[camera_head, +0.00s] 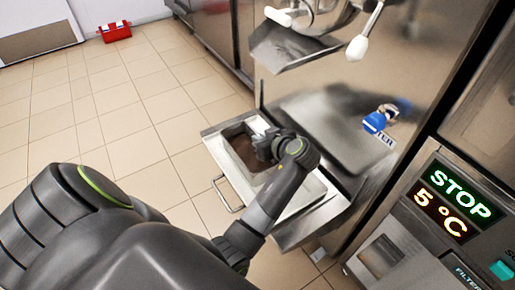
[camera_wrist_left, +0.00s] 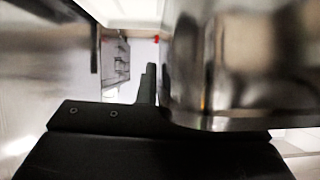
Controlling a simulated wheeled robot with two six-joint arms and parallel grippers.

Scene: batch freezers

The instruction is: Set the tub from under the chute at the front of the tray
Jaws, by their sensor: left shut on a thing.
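My left gripper (camera_head: 264,146) is over the pull-out tray (camera_head: 213,150), seen from behind and above, and its arm hides much of the tray. In the left wrist view a large shiny metal tub (camera_wrist_left: 240,65) fills the right side against the dark finger (camera_wrist_left: 147,85); the gripper is shut on it. In the head view only a small bright patch of the tub (camera_head: 257,126) shows beyond the gripper; whether it touches the tray cannot be told. The metal chute (camera_head: 290,50) is above and to the right. My right gripper is out of view.
A white-knobbed lever (camera_head: 358,47) hangs beside the chute. A blue-capped fitting (camera_head: 376,122) sticks out of the machine front at right. A wire handle (camera_head: 226,197) is on the tray's left side. Tiled floor (camera_head: 120,105) is open at left, with a red box (camera_head: 115,32) far off.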

